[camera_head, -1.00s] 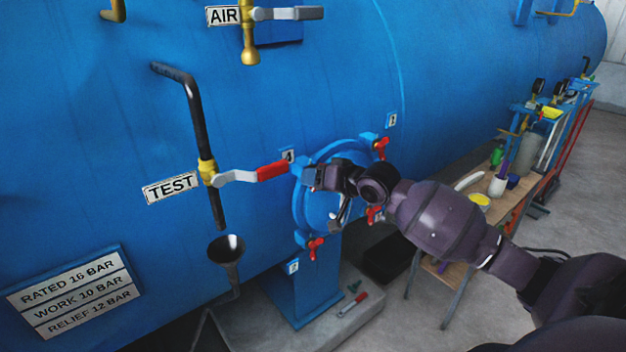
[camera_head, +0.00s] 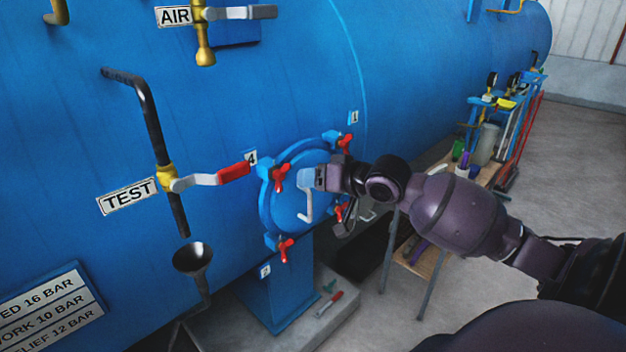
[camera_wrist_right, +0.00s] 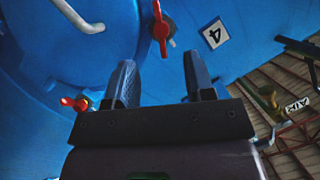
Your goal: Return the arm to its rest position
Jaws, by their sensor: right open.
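My right arm comes in from the right in the head view. Its gripper (camera_head: 312,180) is in front of the round blue hatch door (camera_head: 288,205) and hides part of it. In the right wrist view the two fingers of the right gripper (camera_wrist_right: 160,85) stand apart with nothing between them. A red wing clamp (camera_wrist_right: 160,30) is beyond the fingertips, beside the label 4 (camera_wrist_right: 214,33). The hatch's white handle (camera_wrist_right: 78,14) is at the upper left there. My left gripper is not in view.
The blue autoclave tank (camera_head: 290,70) fills the left and middle. A red-handled TEST valve (camera_head: 210,177) sticks out left of the hatch, above a black funnel (camera_head: 193,258). A workbench (camera_head: 425,262) with tools stands behind my right arm. Grey floor (camera_head: 565,160) is open at the right.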

